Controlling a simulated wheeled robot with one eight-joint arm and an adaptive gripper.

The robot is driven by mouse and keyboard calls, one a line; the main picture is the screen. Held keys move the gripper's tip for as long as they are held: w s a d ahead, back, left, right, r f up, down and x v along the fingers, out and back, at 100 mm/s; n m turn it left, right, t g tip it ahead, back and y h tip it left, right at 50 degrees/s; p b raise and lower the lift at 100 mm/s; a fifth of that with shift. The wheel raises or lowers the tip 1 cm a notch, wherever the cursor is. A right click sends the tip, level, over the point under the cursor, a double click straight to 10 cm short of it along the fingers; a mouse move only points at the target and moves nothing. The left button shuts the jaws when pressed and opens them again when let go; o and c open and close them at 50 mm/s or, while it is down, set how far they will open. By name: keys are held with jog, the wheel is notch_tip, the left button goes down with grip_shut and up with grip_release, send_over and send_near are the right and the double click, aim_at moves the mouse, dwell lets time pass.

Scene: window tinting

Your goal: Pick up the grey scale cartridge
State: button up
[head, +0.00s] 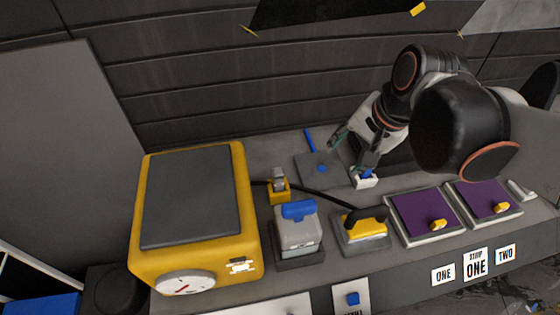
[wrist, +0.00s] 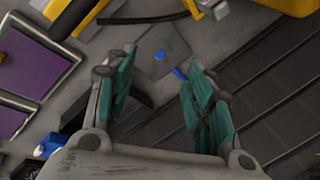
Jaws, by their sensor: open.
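A grey box with a blue handle (head: 298,230) sits upright in a dark base beside the yellow machine in the head view. It looks most like the grey scale cartridge, though no label confirms it. I cannot make it out in the wrist view. My gripper (head: 350,154) is open and empty, behind and to the right of that box, over the back of the bench. In the wrist view, my gripper (wrist: 158,62) has its teal fingers spread, with a flat grey plate (wrist: 157,48) showing beyond and between them.
A yellow machine (head: 249,205) stands left. A small yellow block (head: 279,194) and a black cable (head: 331,198) lie behind the box. A yellow tool with black handle (head: 363,232), a small white-and-blue item (head: 365,180) and two purple panels (head: 421,215) are to the right. A dark wall closes the back.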

aim_at(280, 170)
jog(key=w+a+f+m+g+y+p, duration=0.1)
jog(key=w+a+m+g+p, duration=0.15)
jog(key=a+m, duration=0.2)
jog(key=w+a+m+g+y+p, duration=0.1)
jog(key=w+a+m+g+p, duration=0.15)
jog(key=a, duration=0.25)
jog(key=shift+m, duration=0.3)
jog(key=b+x, duration=0.1)
jog(key=x, duration=0.3)
jog(key=b+x, duration=0.1)
jog(key=x, duration=0.4)
jog(key=w+b+x, duration=0.1)
jog(key=x, duration=0.4)
jog(key=shift+a+f, duration=0.1)
jog(key=shift+a, duration=0.2)
jog(key=shift+c, duration=0.3)
grip_shut()
